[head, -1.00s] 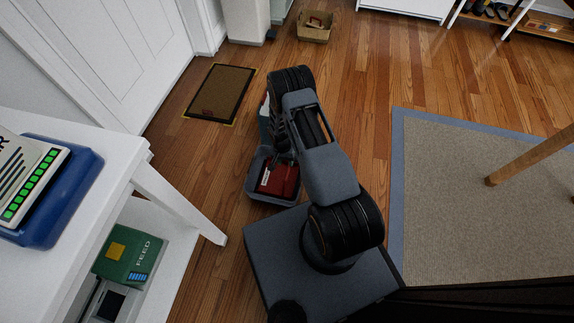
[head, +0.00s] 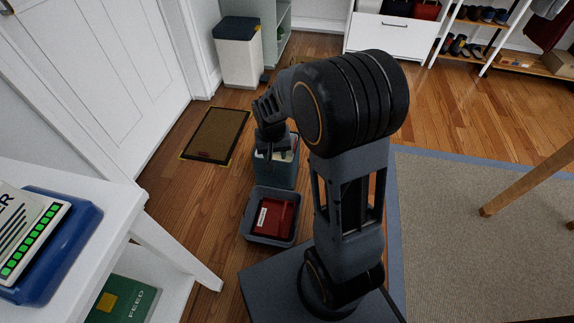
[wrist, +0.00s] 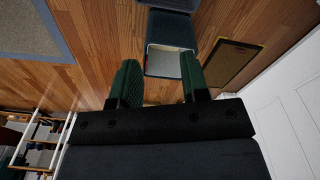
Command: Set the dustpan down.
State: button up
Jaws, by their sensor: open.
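I cannot make out a dustpan for certain in either view. My gripper (head: 273,148) is open above a teal bin (head: 276,176) on the wooden floor; the arm hides part of the bin's top. In the wrist view my gripper's two green fingers (wrist: 159,63) stand apart with nothing held between them. The teal bin (wrist: 168,28) shows there beyond the fingertips, with a pale flat surface at its opening that I cannot identify. A grey tub (head: 248,235) next to the bin, nearer my base, holds a red item with a white label (head: 273,217).
A doormat (head: 215,133) lies left of the bin by the white door. A white trash can (head: 239,62) stands beyond it. A white table (head: 122,205) is at the near left, a rug (head: 445,235) at the right. Bare floor lies between mat and tub.

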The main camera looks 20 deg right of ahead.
jog(key=s+a+r+n+t, duration=0.1)
jog(key=s+r+n+t, duration=0.1)
jog(key=s+r, duration=0.8)
jog(key=s+n, duration=0.1)
jog(key=s, duration=0.2)
jog(key=shift+s+a+r+y, duration=0.15)
jog(key=shift+a+r+y, duration=0.15)
jog(key=shift+a, duration=0.1)
